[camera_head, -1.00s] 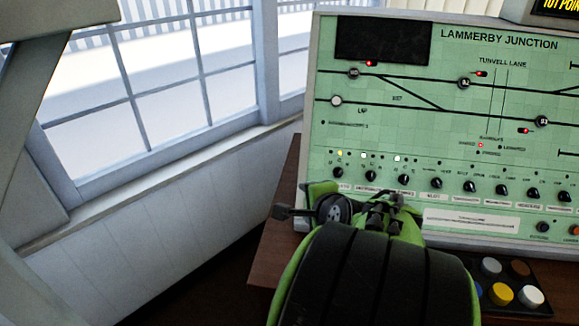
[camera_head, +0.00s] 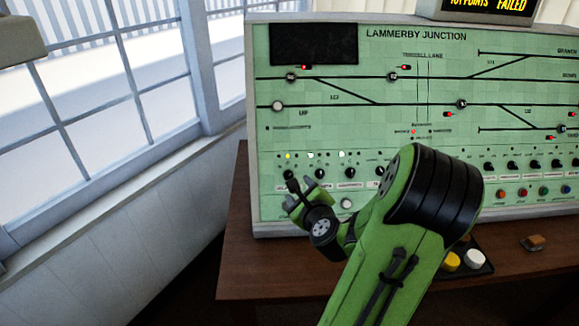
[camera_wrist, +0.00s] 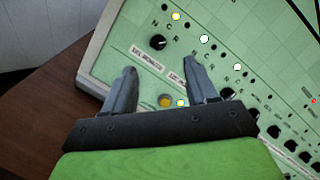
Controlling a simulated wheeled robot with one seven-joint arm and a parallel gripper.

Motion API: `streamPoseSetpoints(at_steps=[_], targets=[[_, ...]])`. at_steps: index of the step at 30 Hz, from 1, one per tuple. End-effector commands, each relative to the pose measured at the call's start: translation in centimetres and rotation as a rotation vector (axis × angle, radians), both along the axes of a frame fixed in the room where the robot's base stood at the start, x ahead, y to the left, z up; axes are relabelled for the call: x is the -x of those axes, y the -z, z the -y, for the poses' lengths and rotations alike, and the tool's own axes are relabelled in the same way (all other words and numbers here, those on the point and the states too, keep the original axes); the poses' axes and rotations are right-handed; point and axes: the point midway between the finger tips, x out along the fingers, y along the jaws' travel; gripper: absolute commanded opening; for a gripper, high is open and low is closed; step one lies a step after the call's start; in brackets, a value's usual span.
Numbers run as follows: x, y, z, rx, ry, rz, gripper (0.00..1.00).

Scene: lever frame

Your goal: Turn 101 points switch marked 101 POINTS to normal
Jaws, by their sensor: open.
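The green control panel (camera_head: 330,100) carries a row of black rotary knobs along its lower part. The leftmost knob (camera_wrist: 158,42) has letters above it and a white label plate (camera_wrist: 148,58) below, too blurred to read. Which knob is marked 101 POINTS cannot be told. The second knob (camera_head: 320,173) from the left stands beside it. My gripper (camera_head: 298,191) is open and empty, in front of the panel's lower left. In the wrist view my fingers (camera_wrist: 163,66) straddle the label area below the leftmost knob. The right finger hides part of the row.
An amber display (camera_head: 488,5) above the panel reads 101 POINTS FAILED. Lamps glow above the left knobs. A round button (camera_wrist: 165,101) shows between my fingers. A brown desk (camera_head: 250,270) lies below, with a tray of coloured buttons (camera_head: 452,262). A window wall stands left.

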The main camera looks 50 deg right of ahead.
Motion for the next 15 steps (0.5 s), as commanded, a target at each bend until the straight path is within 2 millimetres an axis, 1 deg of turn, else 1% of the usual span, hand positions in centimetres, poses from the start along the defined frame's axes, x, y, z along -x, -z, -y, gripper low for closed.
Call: streamPoseSetpoints(at_steps=[1, 10, 15], targets=[[-0.4, -0.3, -0.1, -0.012, -0.003, -0.005, 0.57], [-2.5, 0.9, 1.4, -0.009, -0.004, -0.016, 0.57], [-5.6, 2.1, 4.0, 0.001, -0.005, -0.015, 0.57]])
